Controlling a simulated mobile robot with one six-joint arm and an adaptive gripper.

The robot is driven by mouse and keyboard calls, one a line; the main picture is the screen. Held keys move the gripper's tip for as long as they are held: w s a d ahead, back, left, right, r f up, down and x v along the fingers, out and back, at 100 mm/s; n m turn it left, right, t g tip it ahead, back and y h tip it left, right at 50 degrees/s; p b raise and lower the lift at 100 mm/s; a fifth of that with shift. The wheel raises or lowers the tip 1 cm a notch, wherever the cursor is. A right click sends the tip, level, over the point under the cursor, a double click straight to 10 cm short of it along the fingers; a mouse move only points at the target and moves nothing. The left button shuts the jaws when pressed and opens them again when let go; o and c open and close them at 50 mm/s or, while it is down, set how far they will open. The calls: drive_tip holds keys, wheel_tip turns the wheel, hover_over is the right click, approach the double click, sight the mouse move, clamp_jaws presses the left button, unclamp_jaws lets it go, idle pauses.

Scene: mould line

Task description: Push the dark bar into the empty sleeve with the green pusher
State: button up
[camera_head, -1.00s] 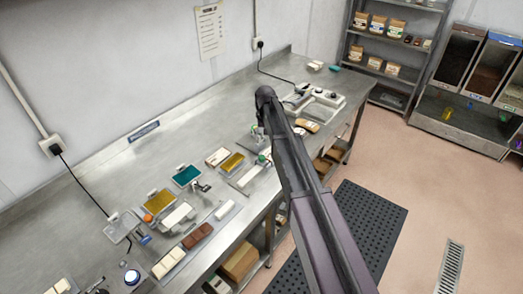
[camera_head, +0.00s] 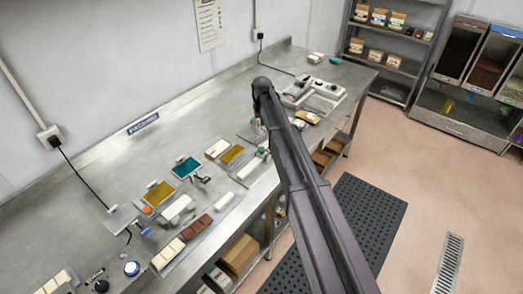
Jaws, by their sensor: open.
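My gripper is out of view; my dark arm crosses the picture and its far end hides part of the bench. Brown bars (camera_head: 197,228) lie on a long tray at the front of the bench, with cream bars (camera_head: 167,254) to their left. One may be the dark bar, but I cannot tell. A small green and white piece (camera_head: 262,151) stands by a pale strip (camera_head: 249,169) beside my arm; it may be the green pusher. I cannot make out the empty sleeve for certain.
The steel bench (camera_head: 110,175) runs along the wall, bare toward the back. Yellow (camera_head: 158,193) and teal (camera_head: 186,168) filled trays stand mid-bench. A white machine (camera_head: 312,97) sits at the far end. A black mat (camera_head: 345,225) lies on the floor in front.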

sight(262, 149)
drive_tip(key=shift+f+b, duration=5.85)
drive_tip(key=shift+f, duration=0.25)
clamp_jaws()
